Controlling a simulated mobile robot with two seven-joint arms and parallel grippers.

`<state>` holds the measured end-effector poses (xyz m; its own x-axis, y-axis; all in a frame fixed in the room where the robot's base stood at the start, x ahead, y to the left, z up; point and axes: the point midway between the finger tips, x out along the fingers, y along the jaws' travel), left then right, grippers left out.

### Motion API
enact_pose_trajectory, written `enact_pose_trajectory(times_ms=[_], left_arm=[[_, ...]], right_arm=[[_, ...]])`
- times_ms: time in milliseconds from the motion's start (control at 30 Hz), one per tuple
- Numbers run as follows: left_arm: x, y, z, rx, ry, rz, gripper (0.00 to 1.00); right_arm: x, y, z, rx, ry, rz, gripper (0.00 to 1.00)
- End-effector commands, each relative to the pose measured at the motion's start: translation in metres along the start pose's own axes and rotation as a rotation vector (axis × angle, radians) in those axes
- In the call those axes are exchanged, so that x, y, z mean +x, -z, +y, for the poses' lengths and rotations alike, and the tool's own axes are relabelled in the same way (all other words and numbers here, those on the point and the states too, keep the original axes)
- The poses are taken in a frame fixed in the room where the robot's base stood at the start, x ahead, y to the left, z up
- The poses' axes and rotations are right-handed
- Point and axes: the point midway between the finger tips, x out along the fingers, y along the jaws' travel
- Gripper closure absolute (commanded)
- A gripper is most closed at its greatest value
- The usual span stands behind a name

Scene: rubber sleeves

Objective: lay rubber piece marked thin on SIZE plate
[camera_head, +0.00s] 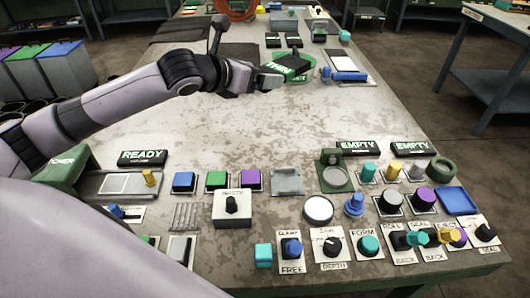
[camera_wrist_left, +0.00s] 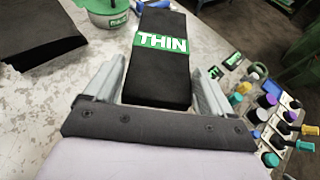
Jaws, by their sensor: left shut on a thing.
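The black rubber piece marked THIN (camera_wrist_left: 158,75) has a green label with white letters. It lies lengthwise between the fingers of my left gripper (camera_wrist_left: 160,98), which is shut on it. In the head view my left gripper (camera_head: 268,80) is over the far middle of the bench, and the black piece (camera_head: 290,67) shows just beyond it. I cannot read SIZE on any plate. A framed white plate (camera_head: 343,60) with a blue part at its front lies right of the piece. My right gripper is not in view.
The bench (camera_head: 220,125) is bare in the middle. Its near side holds buttons, knobs, a READY sign (camera_head: 142,157) and two EMPTY signs (camera_head: 357,147). A green pot (camera_wrist_left: 103,14) stands close to the piece. A black sheet (camera_head: 236,54) lies behind my left wrist.

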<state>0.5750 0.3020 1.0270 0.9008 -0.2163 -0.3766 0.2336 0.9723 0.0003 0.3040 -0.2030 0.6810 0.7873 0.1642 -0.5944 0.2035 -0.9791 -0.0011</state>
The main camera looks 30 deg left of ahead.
Motion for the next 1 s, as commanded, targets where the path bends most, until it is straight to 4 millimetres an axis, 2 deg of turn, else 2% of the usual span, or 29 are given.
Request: enact_pose_trajectory(times_ms=[167, 500, 633, 867, 1000], left_arm=[[0.013, 0.034, -0.001, -0.003, 0.003, 0.004, 0.57], [0.047, 0.116, -0.001, -0.004, 0.002, 0.002, 0.57], [0.054, 0.136, -0.001, -0.002, 0.001, 0.0, 0.57], [0.061, 0.149, 0.0, -0.001, 0.002, -0.002, 0.57], [0.069, 0.17, -0.001, -0.004, 0.002, 0.001, 0.57]], right_arm=[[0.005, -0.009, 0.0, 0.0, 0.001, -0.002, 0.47], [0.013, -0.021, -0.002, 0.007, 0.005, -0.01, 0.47], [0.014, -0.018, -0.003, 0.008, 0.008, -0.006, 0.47], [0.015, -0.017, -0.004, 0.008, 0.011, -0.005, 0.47], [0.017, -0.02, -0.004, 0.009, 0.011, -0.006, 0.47]])
